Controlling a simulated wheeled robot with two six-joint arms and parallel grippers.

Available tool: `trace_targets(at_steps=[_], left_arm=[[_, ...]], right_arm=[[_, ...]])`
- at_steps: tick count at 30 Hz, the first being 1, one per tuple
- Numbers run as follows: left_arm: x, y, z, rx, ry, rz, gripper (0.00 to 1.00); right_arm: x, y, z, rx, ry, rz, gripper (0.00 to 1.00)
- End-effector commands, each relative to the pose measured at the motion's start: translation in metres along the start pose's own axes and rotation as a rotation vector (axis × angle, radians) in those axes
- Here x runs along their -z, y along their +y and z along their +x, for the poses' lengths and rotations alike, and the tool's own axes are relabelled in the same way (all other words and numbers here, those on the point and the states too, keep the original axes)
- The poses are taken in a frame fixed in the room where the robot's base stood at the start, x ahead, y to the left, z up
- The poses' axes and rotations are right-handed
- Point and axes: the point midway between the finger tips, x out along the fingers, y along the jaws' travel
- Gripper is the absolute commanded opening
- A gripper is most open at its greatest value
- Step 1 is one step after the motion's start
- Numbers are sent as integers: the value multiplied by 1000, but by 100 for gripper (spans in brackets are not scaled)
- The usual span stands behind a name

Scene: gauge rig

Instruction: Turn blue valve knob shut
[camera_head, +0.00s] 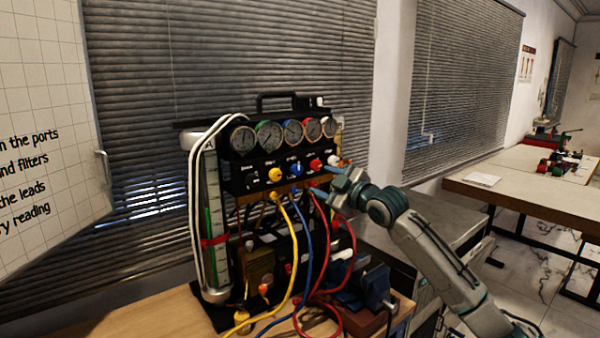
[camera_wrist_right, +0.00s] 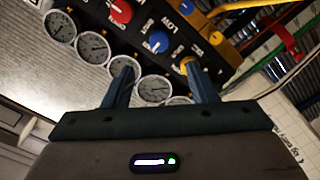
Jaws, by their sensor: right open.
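The blue valve knob (camera_head: 297,169) is on the black panel of the gauge rig, between the yellow knob (camera_head: 275,174) and the red knob (camera_head: 315,164). My right gripper (camera_head: 325,179) is to the right of the blue knob in the head view, its fingers pointing at the panel. In the right wrist view the gripper (camera_wrist_right: 158,66) is open and empty. The blue knob (camera_wrist_right: 159,42) shows beyond the gap between its fingertips, apart from them. The yellow knob (camera_wrist_right: 190,64) is close by the right-hand finger in that view. My left gripper is out of view.
A row of several round gauges (camera_head: 270,135) sits above the knobs. Yellow, blue and red hoses (camera_head: 308,235) hang below the panel. A clear column (camera_head: 212,220) stands at the rig's left. A table (camera_head: 530,185) is at the far right.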

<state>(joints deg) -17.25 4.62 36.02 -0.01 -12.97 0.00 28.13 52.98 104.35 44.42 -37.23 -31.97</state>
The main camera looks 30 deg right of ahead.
Motion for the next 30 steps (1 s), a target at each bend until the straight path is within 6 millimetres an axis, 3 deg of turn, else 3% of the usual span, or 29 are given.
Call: trace_targets(at_steps=[8, 21, 30], left_arm=[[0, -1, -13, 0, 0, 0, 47], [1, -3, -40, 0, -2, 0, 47], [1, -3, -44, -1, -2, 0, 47]], right_arm=[[3, 4, 23, -3, 3, 5, 52], [3, 4, 91, -2, 2, 4, 52], [1, 1, 107, -1, 1, -1, 52]])
